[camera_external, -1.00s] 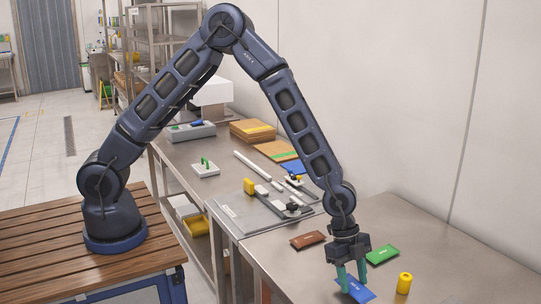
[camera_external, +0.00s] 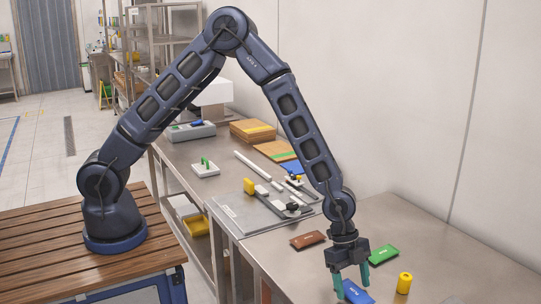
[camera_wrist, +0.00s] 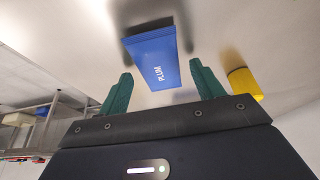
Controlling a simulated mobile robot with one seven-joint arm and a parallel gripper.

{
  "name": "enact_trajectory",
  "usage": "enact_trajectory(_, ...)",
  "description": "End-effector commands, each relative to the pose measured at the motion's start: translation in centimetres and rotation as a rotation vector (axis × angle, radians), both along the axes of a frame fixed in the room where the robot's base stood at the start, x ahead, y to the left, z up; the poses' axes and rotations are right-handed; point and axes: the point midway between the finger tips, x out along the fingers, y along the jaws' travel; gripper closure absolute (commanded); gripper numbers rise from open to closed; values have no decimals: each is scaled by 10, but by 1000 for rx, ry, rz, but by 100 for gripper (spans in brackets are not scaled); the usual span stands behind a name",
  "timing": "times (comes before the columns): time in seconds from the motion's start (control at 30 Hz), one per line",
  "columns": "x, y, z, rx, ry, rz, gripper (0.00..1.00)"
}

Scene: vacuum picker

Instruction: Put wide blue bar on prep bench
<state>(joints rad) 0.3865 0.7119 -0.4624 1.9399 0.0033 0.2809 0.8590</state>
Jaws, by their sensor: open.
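The wide blue bar (camera_external: 357,293) lies flat on the near steel bench (camera_external: 440,260), with white lettering on top. In the wrist view my gripper (camera_wrist: 161,72) is open, with a gap on both sides of the bar. Whether the fingertips are level with the bar is hard to tell. No label shows which bench is the prep bench.
A brown bar (camera_external: 308,240) and a green bar (camera_external: 383,255) lie behind my gripper. A yellow cylinder (camera_external: 404,283) stands to the right, close to the fingers. The far bench holds a grey plate (camera_external: 245,216), boards (camera_external: 252,130) and a long light rod (camera_external: 258,171).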

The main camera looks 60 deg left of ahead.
Motion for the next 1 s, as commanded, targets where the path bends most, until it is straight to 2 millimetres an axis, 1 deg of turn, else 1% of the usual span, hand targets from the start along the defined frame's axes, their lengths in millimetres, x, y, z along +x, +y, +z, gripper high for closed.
enact_trajectory(0.17,2,9,21,-1,-2,2,34)
enact_trajectory(0.4,2,27,64,-1,-2,2,34)
enact_trajectory(0.6,1,39,93,-1,-2,3,34)
enact_trajectory(0.73,0,43,105,0,-1,0,34)
enact_trajectory(1.0,1,50,114,5,-3,8,34)
